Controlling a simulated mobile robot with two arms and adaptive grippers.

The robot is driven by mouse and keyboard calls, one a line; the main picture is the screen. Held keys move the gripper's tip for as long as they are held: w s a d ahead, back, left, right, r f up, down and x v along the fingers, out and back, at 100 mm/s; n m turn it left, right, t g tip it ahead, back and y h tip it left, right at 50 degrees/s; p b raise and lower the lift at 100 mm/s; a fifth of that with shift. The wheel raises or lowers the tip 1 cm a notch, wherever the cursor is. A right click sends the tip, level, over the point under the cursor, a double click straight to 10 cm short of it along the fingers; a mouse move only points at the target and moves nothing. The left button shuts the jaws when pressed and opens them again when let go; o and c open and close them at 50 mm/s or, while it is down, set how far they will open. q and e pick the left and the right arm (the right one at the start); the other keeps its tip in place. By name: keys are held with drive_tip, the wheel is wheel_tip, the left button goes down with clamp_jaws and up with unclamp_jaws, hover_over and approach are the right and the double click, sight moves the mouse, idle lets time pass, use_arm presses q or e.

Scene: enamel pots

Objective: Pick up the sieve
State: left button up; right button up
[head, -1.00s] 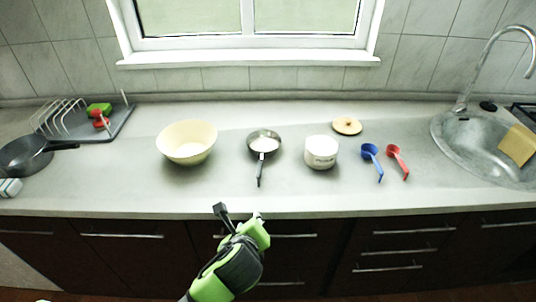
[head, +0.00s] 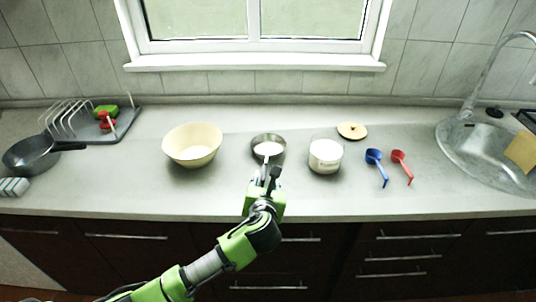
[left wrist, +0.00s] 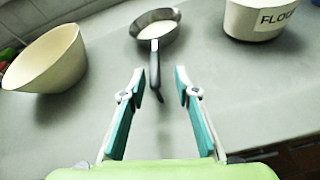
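The sieve (head: 268,140) is a small round grey metal bowl with a pale patch inside and a dark handle. It lies on the counter, right of the cream bowl and left of the white pot. In the left wrist view the sieve (left wrist: 158,20) is ahead, with its handle pointing toward my gripper. My left gripper (head: 265,176) is at the handle, hiding part of it in the head view. In the left wrist view the left gripper (left wrist: 157,80) is open, with the handle's end showing between its fingertips, touching neither. My right gripper is out of view.
The cream bowl (head: 192,143) stands left of the sieve. The white pot (head: 326,157), labelled FLOUR, stands right, with a wooden lid (head: 352,130) behind. Blue (head: 376,163) and red (head: 401,163) scoops lie farther right, before the sink (head: 485,153). A dark pan (head: 28,153) is far left.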

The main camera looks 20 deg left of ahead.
sight(264, 173)
use_arm(q)
drive_tip(key=shift+a+p+x, duration=0.15)
drive_tip(key=shift+x, duration=1.3)
drive_tip(key=shift+a+p+x, duration=0.15)
drive_tip(key=shift+a+x, duration=0.05)
drive_tip(key=shift+x, duration=1.25)
drive_tip(key=shift+r, duration=0.1)
clamp_jaws()
